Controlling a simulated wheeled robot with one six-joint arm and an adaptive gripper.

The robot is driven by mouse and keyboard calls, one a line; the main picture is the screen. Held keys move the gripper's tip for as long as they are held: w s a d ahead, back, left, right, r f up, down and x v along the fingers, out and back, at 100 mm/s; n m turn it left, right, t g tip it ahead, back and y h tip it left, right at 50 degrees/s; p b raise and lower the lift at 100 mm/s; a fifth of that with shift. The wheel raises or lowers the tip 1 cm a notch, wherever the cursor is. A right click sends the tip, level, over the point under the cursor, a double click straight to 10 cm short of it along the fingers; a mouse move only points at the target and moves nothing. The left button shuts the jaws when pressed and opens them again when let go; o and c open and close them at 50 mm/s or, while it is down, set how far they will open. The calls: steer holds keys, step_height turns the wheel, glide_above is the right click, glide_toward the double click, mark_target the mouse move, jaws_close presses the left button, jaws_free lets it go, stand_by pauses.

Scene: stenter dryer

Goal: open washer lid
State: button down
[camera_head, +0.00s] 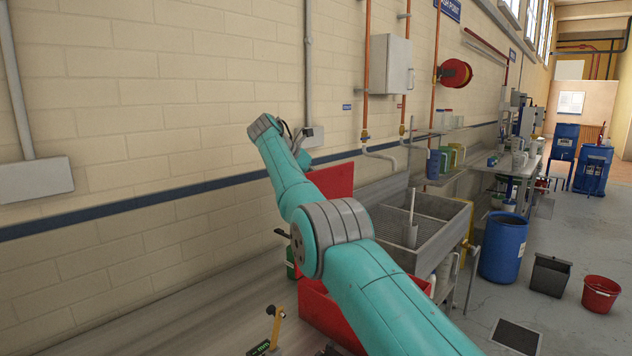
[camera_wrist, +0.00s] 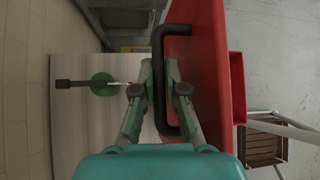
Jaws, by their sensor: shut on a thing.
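The washer is a red tub (camera_head: 325,312), partly hidden behind my arm in the head view. Its red lid (camera_head: 333,180) stands raised above the tub, and my arm covers part of it. In the wrist view the lid (camera_wrist: 208,75) fills the middle right, with a black bar handle (camera_wrist: 157,110) on its face. My gripper (camera_wrist: 159,68) is shut on this handle, one green finger on each side of the bar. In the head view my gripper is hidden behind the arm and lid.
A metal sink (camera_head: 440,222) stands just beyond the washer. A blue barrel (camera_head: 503,246), a dark bin (camera_head: 551,274) and a red bucket (camera_head: 600,293) stand on the floor at right. A brick wall (camera_head: 130,90) runs close along the left. A green round object (camera_wrist: 103,84) lies left of my fingers.

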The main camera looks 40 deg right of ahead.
steer(key=shift+f, duration=0.1)
steer(key=c, duration=1.5)
jaws_free()
steer(key=v, duration=0.7)
steer(key=shift+a, duration=0.15)
steer(key=shift+w+a, duration=0.1)
